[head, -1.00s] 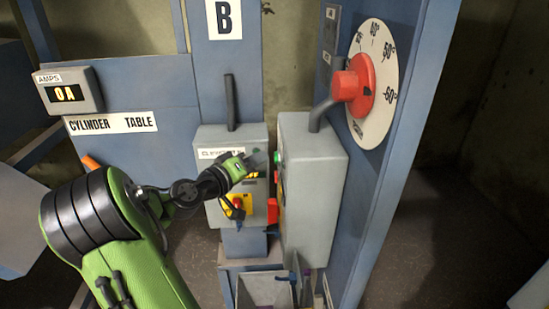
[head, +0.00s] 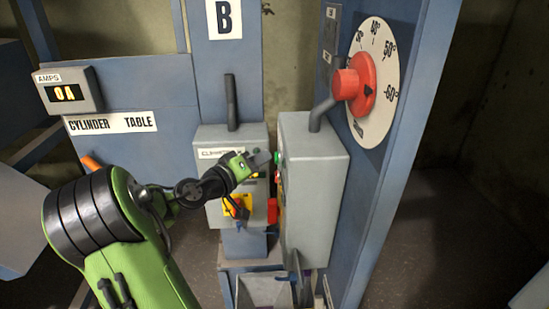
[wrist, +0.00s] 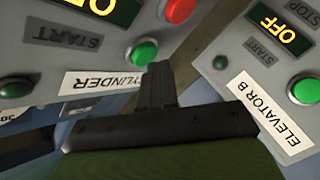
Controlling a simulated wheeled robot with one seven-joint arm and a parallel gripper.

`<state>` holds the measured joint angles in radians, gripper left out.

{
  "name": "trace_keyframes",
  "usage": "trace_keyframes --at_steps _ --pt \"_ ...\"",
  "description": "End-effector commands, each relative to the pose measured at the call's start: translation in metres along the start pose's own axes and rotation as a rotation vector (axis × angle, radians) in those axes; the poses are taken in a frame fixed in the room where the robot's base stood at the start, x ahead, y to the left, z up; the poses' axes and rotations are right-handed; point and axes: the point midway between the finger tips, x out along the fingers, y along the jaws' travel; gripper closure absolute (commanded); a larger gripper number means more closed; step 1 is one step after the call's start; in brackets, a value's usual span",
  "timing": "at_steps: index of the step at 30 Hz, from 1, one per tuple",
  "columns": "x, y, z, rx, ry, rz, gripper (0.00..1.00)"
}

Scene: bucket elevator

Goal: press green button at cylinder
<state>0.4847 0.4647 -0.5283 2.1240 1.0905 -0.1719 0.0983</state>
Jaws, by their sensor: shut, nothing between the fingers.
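The cylinder control box (head: 313,190) is grey, and its button panel faces left, seen almost edge-on in the head view. Its green button (head: 279,157) shows as a thin sliver there. In the wrist view the green button (wrist: 142,53) lies just left of the fingertips, near the CYLINDER label (wrist: 104,82). My gripper (head: 263,158) is shut and empty, its tips close to the panel; it also shows in the wrist view (wrist: 160,70). I cannot tell whether the tips touch the panel.
The Elevator B box (head: 210,140) stands left of and behind the cylinder box, with its own green button (wrist: 303,88) and an OFF display. A red button (wrist: 178,10) is on the cylinder panel. A dial with a red hub (head: 352,84) is at the right.

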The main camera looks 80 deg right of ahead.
Motion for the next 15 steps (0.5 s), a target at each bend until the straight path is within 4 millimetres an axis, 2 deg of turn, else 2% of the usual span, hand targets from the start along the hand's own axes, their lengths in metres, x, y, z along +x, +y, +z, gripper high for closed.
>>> trace_keyframes --at_steps 15 --pt "0.0046 0.0032 0.0036 0.000 0.000 0.000 1.00"
